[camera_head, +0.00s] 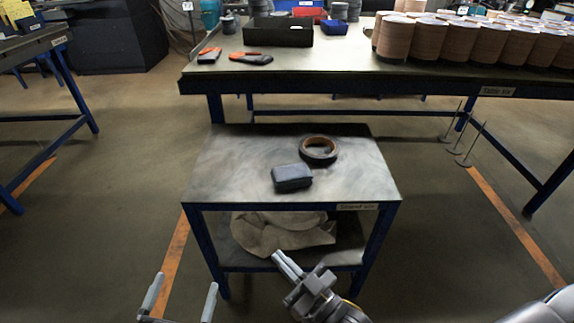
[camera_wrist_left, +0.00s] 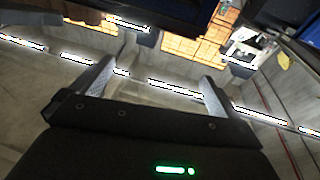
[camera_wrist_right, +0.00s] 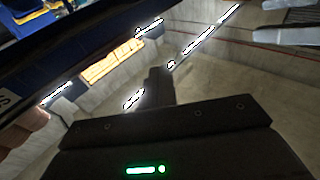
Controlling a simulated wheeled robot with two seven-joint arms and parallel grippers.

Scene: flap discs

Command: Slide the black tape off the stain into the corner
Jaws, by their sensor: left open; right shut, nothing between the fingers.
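The black tape (camera_head: 319,159) is a roll with a brown inner ring. It lies flat on the small metal table (camera_head: 230,170), right of the middle towards the back. The tabletop has dark smudges around it; I cannot tell the stain's outline or how much the tape covers. My left gripper (camera_head: 181,296) is open and empty, low in front of the table's left side. My right gripper (camera_head: 284,262) is shut and empty, in front of the table's lower shelf.
A crumpled pale cloth (camera_head: 282,236) lies on the lower shelf. A long workbench (camera_head: 350,70) stands behind, with a black bin (camera_head: 278,32), orange-grey tools (camera_head: 250,58) and many brown discs stacked at right. The tabletop's left and right sides are clear.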

